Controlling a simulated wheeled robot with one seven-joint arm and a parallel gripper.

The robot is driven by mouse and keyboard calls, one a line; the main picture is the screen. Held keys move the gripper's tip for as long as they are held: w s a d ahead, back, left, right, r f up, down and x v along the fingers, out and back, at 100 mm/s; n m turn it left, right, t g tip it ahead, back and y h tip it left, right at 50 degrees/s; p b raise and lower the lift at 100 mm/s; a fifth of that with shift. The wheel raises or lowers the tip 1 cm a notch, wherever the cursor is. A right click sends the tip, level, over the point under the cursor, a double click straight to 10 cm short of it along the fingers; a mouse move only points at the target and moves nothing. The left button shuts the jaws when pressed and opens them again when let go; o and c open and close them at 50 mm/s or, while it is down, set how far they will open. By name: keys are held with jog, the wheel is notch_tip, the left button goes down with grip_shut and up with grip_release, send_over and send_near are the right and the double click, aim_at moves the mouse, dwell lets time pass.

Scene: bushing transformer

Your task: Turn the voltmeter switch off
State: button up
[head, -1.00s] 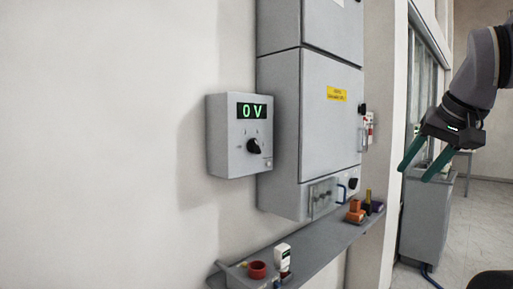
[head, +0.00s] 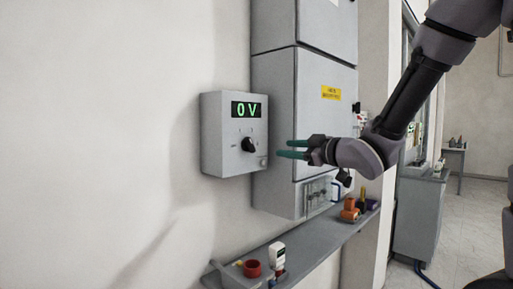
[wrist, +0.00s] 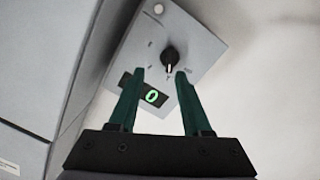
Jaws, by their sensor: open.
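The voltmeter (head: 226,160) is a grey wall box with a green display reading "0 V". Its black rotary switch (head: 249,145) sits below the display. In the wrist view the voltmeter (wrist: 205,48) appears tilted, with the black switch (wrist: 170,58) just beyond the fingertips and its white mark pointing down in the picture. My gripper (head: 278,149) has green fingers and is open and empty, to the right of the switch and pointing at it. In the wrist view the fingers (wrist: 160,72) stand either side below the switch, apart from it. Part of the display is hidden by a finger.
A tall grey cabinet (head: 322,130) with a yellow label stands right beside the voltmeter. Below is a grey shelf (head: 318,243) with a red ring (head: 252,268), a white device (head: 277,255) and orange parts (head: 349,210). The wall to the left is bare.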

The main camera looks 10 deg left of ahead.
aim_at(253, 146)
jog(key=shift+n+g+y, duration=0.4)
jog(key=shift+n+y, duration=0.2)
jog(key=x, duration=0.3)
jog(key=s+x, duration=0.1)
jog(key=x, duration=0.3)
jog(key=a+x, duration=0.1)
jog(key=x, duration=0.3)
jog(key=shift+a, duration=0.2)
jog(key=shift+f, duration=0.1)
grip_shut()
